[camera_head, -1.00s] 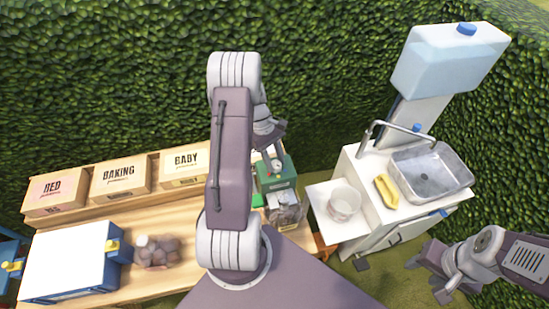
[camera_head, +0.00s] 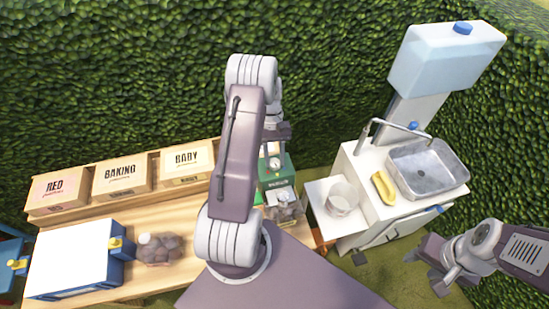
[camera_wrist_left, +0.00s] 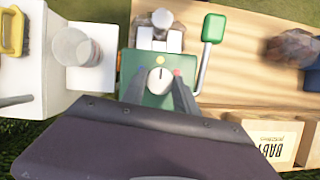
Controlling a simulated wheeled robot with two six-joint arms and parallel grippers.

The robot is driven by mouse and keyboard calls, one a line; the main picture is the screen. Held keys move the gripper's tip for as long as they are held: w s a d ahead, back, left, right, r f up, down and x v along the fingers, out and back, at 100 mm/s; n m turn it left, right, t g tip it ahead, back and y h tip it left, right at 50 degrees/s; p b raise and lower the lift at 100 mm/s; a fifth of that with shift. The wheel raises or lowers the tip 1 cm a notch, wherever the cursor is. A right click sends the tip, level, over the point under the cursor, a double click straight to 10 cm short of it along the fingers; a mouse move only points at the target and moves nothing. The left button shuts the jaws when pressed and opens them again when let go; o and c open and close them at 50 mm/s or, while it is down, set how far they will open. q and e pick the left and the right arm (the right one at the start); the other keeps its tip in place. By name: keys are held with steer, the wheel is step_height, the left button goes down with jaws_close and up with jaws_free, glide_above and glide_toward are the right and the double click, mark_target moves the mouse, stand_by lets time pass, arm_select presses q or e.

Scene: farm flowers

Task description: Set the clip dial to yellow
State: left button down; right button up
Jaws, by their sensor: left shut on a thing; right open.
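The green clip machine (camera_head: 279,183) stands at the right end of the wooden bench. Its round white clip dial (camera_wrist_left: 159,80) faces the left wrist camera, with a dark pointer line that seems to aim at the yellow dot (camera_wrist_left: 160,59). A red dot (camera_wrist_left: 177,73) lies to the right of the dial. My left gripper (camera_wrist_left: 158,90) is shut on the dial, one finger on each side. In the head view my left gripper (camera_head: 275,150) is at the machine's top, partly behind my own arm. My right gripper (camera_head: 430,268) is open and empty at the lower right.
A green-ended lever (camera_wrist_left: 213,29) sticks up beside the machine. Cartons (camera_head: 122,177), a bag of bulbs (camera_head: 160,249) and a white-topped blue box (camera_head: 75,258) are on the bench. A sink unit (camera_head: 420,170) with a yellow brush (camera_head: 383,188) and clear cup (camera_head: 344,197) stands right.

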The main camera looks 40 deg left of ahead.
stand_by(0.4)
arm_select(q)
steer(key=c, duration=0.9)
jaws_free()
steer(key=shift+c, duration=0.2)
steer(key=shift+r, duration=0.1)
steer(key=b+v, duration=0.2)
steer(key=v, duration=0.7)
